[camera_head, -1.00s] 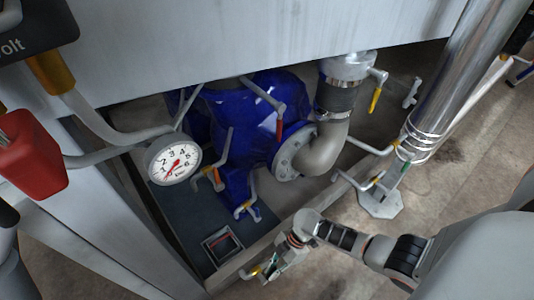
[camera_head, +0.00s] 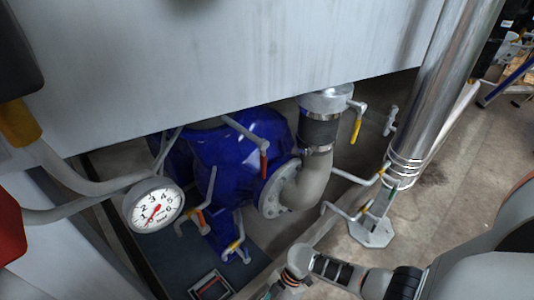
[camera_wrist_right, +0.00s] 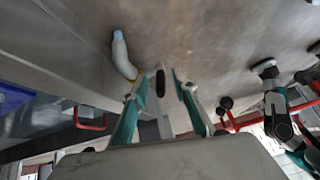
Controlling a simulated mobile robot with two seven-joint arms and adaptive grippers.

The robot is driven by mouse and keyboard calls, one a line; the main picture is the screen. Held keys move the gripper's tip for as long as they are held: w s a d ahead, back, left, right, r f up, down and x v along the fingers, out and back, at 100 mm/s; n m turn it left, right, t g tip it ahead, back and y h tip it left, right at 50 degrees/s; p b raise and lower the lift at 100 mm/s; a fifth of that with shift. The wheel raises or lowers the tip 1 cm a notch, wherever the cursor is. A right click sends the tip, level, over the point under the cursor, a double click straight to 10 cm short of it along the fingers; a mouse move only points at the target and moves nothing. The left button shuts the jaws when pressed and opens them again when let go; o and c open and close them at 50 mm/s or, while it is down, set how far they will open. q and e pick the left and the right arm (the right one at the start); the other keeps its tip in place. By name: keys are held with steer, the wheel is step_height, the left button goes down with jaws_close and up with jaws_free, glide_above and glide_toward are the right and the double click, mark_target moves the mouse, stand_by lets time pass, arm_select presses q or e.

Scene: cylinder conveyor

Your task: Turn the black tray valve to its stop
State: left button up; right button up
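My right gripper (camera_wrist_right: 160,76) is open in the right wrist view, its two teal fingers apart. A small grey lever with a black end (camera_wrist_right: 160,82) shows between the fingertips; it may be the black tray valve, and I cannot tell whether the fingers touch it. In the head view my right arm reaches in from the right to the bottom edge, where the gripper is mostly cut off. No black valve handle can be made out there. The dark tray (camera_head: 262,262) lies under the blue pump. My left gripper is not in view.
A blue pump (camera_head: 232,150) with a red-handled lever (camera_head: 264,163) and a grey elbow pipe (camera_head: 312,185) stands behind. A pressure gauge (camera_head: 155,206) is at left. A yellow-handled valve (camera_head: 356,130) and a steel column (camera_head: 435,95) are at right. A pale curved handle (camera_wrist_right: 122,52) is beside the gripper.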

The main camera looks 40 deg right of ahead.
steer(key=shift+d, duration=0.1)
steer(key=v, duration=1.2)
